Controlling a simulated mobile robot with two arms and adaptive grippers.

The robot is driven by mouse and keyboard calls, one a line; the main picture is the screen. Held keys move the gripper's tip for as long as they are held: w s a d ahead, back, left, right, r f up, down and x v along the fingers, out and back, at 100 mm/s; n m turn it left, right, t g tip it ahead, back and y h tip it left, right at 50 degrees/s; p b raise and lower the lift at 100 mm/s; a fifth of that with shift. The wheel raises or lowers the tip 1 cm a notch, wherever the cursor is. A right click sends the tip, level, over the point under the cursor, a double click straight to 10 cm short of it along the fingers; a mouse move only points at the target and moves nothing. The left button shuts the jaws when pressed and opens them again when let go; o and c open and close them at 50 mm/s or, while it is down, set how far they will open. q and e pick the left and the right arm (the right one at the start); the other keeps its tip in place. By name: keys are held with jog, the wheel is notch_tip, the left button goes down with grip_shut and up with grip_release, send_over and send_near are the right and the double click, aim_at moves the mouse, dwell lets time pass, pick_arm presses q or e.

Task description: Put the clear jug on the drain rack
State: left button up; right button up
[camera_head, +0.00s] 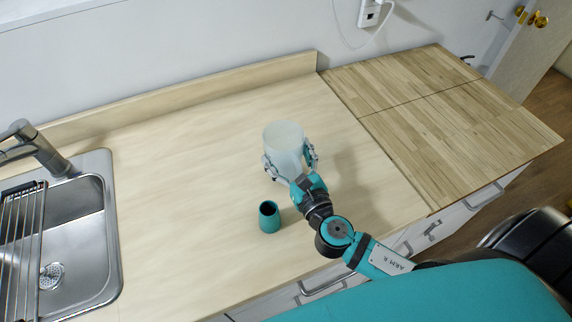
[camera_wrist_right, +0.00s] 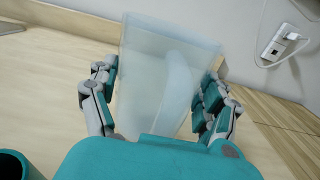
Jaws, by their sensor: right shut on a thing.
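The clear jug (camera_head: 284,140) is a pale, frosted, see-through vessel on the right part of the pale counter in the head view. My right gripper (camera_head: 290,163) is shut on it, with one finger on each side. In the right wrist view the jug (camera_wrist_right: 165,75) stands between the fingers of the right gripper (camera_wrist_right: 160,105), tilted in the picture. I cannot tell whether its base touches the counter. The drain rack (camera_head: 22,245) is a set of dark metal bars over the sink at the far left. My left gripper is not in view.
A teal vase-like cup (camera_head: 269,217) stands on the counter close to my right gripper, left of my forearm. The steel sink (camera_head: 108,240) and its faucet (camera_head: 38,147) are at the left. The counter (camera_head: 180,190) between sink and cup is clear. A wall outlet (camera_head: 369,14) has a cable.

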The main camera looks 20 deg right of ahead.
aim_at(292, 171)
notch_tip(292, 171, down, 2)
jog(key=shift+f+b, duration=0.3)
jog(key=shift+f, duration=0.35)
jog(key=o, duration=0.9)
jog(key=shift+r, duration=0.1)
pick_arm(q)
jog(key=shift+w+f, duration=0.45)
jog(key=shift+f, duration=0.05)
